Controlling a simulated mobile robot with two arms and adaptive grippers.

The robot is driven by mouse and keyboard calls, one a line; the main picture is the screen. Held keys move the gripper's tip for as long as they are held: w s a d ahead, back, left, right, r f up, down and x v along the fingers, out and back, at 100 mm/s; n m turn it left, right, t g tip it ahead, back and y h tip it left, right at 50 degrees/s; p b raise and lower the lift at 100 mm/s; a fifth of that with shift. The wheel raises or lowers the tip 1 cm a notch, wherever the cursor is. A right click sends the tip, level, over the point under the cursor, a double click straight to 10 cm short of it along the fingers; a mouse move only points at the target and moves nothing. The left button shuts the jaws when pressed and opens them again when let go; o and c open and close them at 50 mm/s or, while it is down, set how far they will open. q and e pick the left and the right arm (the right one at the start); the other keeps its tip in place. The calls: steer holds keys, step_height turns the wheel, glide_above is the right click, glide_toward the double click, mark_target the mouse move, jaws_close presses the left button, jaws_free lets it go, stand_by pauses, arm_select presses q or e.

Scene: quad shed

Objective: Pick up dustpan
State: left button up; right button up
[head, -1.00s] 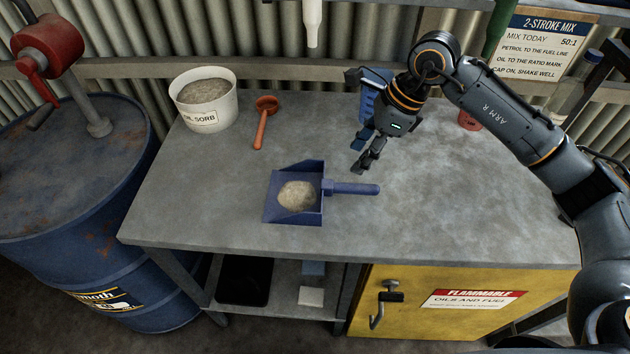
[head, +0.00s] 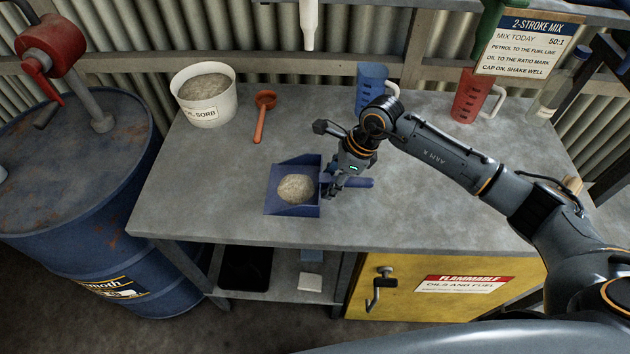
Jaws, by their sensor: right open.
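The blue dustpan (head: 312,204) lies flat on the grey workbench, its handle pointing right. A heap of pale granules (head: 296,188) sits in its pan. My right gripper (head: 331,190) is open and low over the handle, close to where it joins the pan. The gripper hides part of the handle, and the handle's end shows to its right. I cannot tell whether the fingers touch the handle. My left gripper is not in view.
A blue jug (head: 370,85) and a red jug (head: 468,97) stand at the back. A blue drum (head: 110,255) is at left. The bench's front left is clear.

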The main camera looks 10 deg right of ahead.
jaws_close()
steer(key=shift+r, duration=0.15)
